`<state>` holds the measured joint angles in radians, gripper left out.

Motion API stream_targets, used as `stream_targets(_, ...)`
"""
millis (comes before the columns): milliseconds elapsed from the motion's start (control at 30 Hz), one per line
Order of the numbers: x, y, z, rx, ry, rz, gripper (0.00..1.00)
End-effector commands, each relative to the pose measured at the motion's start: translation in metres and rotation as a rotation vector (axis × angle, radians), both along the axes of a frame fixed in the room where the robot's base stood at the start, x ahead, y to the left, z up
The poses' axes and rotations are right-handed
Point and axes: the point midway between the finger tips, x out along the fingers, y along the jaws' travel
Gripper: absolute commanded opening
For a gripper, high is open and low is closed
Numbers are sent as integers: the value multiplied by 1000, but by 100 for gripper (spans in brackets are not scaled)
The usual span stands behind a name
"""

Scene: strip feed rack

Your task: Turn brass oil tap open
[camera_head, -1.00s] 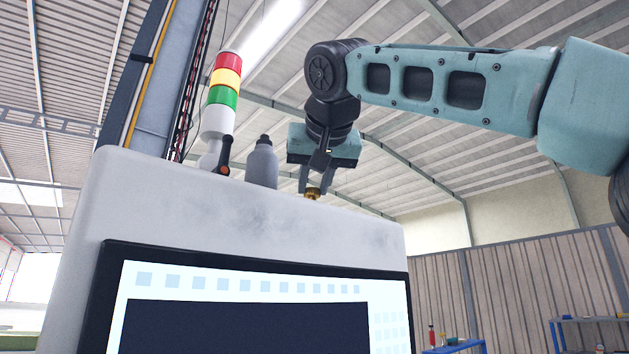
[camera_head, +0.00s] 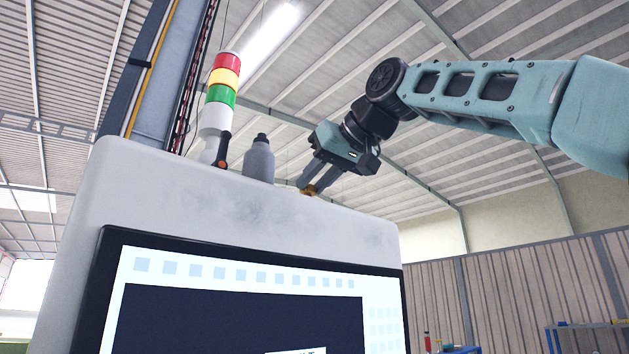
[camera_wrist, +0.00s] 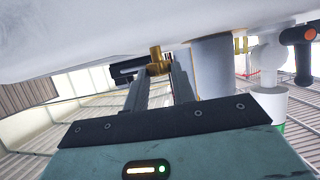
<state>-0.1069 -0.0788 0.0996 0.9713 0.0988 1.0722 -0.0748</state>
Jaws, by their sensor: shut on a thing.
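The brass oil tap (camera_head: 304,190) sits at the top edge of the grey cabinet, right of a grey bottle. My gripper (camera_head: 312,188) reaches down to it from the upper right, tilted, with its fingers closed on the tap. In the wrist view the tap (camera_wrist: 156,58) shows as a short brass piece between the fingertips of my gripper (camera_wrist: 158,68). The fingers hide part of the tap in the head view.
The grey cabinet (camera_head: 240,222) with a screen fills the lower left. On its top stand a grey bottle (camera_head: 259,160), a black-handled tool with an orange spot (camera_head: 222,150) and a red, yellow and green signal tower (camera_head: 221,95). Open air lies to the right.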

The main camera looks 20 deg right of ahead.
Motion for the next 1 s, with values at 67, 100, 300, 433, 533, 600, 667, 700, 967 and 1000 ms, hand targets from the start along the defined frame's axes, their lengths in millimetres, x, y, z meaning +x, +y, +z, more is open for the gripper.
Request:
stream_targets(67,0,-1,0,0,0,15,3)
stream_targets(100,0,-1,0,-1,0,22,3)
stream_targets(300,0,-1,0,-1,1,33,3)
stream_targets(433,0,-1,0,-1,1,33,3)
stream_targets(533,0,-1,0,-1,1,33,3)
stream_targets(600,0,-1,0,-1,1,33,42)
stream_targets(667,0,-1,0,-1,1,33,47)
stream_targets(700,0,-1,0,-1,1,33,47)
stream_targets(967,-2,-2,1,0,0,32,47)
stream_targets(1000,-4,-2,2,0,-1,31,47)
